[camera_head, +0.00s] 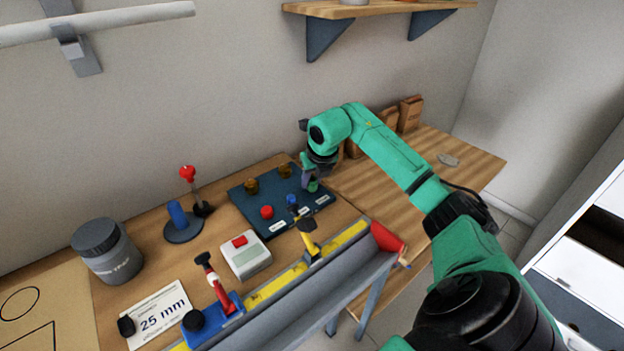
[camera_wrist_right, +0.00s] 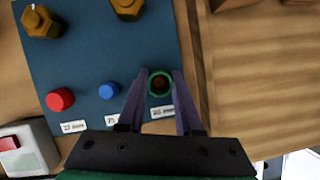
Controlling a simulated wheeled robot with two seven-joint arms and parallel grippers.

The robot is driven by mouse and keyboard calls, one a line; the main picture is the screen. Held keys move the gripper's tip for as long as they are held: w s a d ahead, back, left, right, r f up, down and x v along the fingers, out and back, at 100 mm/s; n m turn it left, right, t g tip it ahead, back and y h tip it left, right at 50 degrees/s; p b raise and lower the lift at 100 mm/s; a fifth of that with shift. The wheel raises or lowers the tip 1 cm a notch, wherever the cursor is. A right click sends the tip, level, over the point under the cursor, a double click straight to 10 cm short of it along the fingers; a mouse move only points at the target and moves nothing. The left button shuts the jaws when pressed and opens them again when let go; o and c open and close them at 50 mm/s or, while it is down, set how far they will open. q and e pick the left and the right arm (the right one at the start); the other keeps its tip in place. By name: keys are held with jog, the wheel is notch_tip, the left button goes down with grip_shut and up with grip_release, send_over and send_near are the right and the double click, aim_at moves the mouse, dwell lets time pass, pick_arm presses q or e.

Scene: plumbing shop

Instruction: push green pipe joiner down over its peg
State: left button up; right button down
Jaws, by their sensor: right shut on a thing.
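The green pipe joiner (camera_wrist_right: 151,78) is a short ring seen from above in the right wrist view, at the right edge of the dark blue board (camera_wrist_right: 95,30). My right gripper (camera_wrist_right: 160,90) is shut on it, one finger on each side. A dark reddish-brown core, likely the peg, shows inside the ring; how far down the joiner sits cannot be told. In the head view my right gripper (camera_head: 312,178) reaches down at the right end of the board (camera_head: 245,204), with a bit of the green joiner (camera_head: 313,187) below the fingers. My left gripper is out of view.
A red piece (camera_wrist_right: 60,99) and a blue piece (camera_wrist_right: 108,90) stand left of the joiner on the board, with two brass fittings (camera_head: 251,186) behind. A white box with a red button (camera_head: 246,256) and a grey rail (camera_head: 300,300) stand in front.

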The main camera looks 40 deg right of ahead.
jog(key=c, duration=0.5)
grip_release()
jog(key=v, duration=1.4)
jog(key=shift+s+r+b, duration=0.2)
jog(key=shift+r+b, duration=0.05)
jog(key=shift+b, duration=0.15)
